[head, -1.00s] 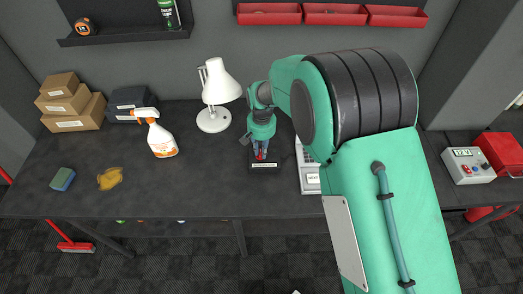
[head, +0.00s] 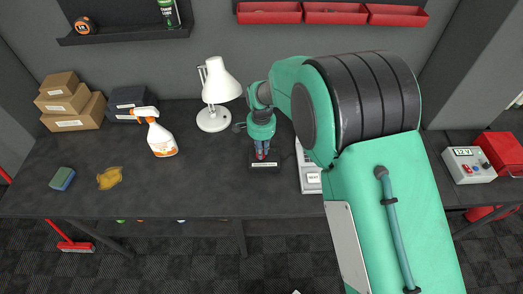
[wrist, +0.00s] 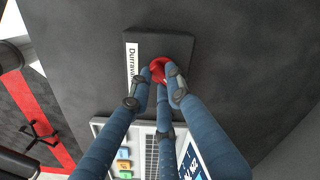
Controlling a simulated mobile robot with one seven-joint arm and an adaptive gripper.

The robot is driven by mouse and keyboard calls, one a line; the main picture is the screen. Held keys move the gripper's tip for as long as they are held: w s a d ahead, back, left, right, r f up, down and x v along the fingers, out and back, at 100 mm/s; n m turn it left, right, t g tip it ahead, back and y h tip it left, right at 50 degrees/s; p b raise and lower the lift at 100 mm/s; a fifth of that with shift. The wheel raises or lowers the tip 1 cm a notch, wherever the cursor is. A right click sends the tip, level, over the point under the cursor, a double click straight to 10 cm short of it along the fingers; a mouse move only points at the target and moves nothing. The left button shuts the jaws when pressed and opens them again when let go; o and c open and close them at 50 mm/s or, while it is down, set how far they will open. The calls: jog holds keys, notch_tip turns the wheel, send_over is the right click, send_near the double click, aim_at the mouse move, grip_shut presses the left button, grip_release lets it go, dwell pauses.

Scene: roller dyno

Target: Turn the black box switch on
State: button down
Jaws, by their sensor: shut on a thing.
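The black box (wrist: 180,48) lies on the dark bench, with a white label strip along one side in the wrist view. It also shows in the head view (head: 256,168), right of the lamp's base. A round red switch (wrist: 158,64) stands on its top. My gripper (wrist: 160,78) has blue fingers with dark joints, shut on the red switch. The fingers hide part of the switch, so its setting cannot be read. In the head view my gripper (head: 262,157) points down over the box.
A light-coloured device with a screen and coloured keys (wrist: 130,140) stands close beside the box. The white lamp (head: 217,90) is near my gripper on the left.

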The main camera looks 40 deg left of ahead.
jog(key=m, duration=0.4)
jog(key=shift+s+m, duration=0.15)
jog(key=shift+m, duration=0.15)
jog(key=m, duration=0.4)
jog(key=shift+a+m, duration=0.1)
jog(key=shift+m, duration=0.3)
jog(key=c, duration=1.6)
grip_release()
jog(key=shift+c, duration=0.2)
jog(key=shift+r, duration=0.1)
jog(key=shift+r, duration=3.7)
